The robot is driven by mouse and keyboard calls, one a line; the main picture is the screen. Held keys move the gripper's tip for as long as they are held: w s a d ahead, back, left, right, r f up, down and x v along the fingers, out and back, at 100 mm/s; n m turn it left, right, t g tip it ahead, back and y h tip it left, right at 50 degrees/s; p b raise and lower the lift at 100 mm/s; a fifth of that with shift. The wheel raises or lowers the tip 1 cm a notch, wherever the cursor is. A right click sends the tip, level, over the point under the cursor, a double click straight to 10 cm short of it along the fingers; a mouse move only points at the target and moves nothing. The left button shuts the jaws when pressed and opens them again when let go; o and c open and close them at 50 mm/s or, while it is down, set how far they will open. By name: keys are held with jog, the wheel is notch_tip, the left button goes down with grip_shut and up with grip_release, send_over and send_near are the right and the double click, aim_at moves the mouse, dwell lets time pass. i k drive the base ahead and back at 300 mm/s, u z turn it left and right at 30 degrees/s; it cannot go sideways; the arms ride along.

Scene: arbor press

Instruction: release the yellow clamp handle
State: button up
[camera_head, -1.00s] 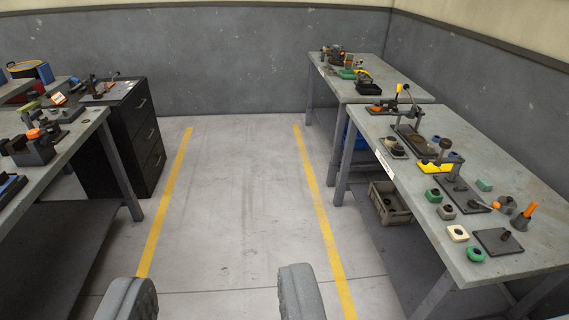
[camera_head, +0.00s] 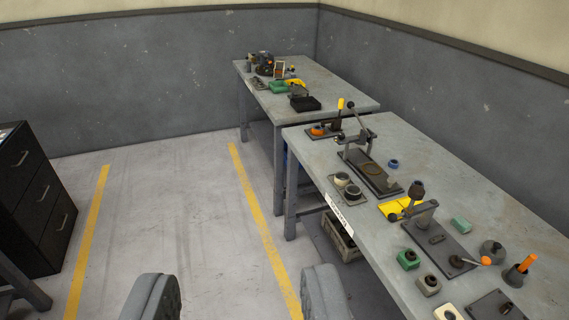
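The yellow clamp handle (camera_head: 340,104) stands upright on a dark clamp at the far end of the right-hand workbench. The clamp's dark base plate (camera_head: 312,131) carries an orange part (camera_head: 317,130). It is too small to tell what the clamp presses on. A dark lever of the fixture in front stands close to the handle's right. My gripper (camera_head: 240,285) shows its two grey fingers at the bottom of the view, wide apart with only floor between them. It is far from the handle and touches nothing.
The right-hand workbench (camera_head: 450,160) carries a dark press-like fixture (camera_head: 370,172), a yellow block (camera_head: 398,208), an orange-tipped lever (camera_head: 485,261) and several small parts. A second bench (camera_head: 335,90) stands behind. A black drawer cabinet (camera_head: 35,200) is at left. The floor between yellow lines is clear.

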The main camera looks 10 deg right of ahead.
aim_at(341, 101)
jog(key=z, duration=0.25)
jog(key=i, duration=1.25)
jog(key=z, duration=0.25)
jog(key=k, duration=0.65)
jog(key=u, duration=0.5)
jog(key=i, duration=1.65)
jog(key=z, duration=0.2)
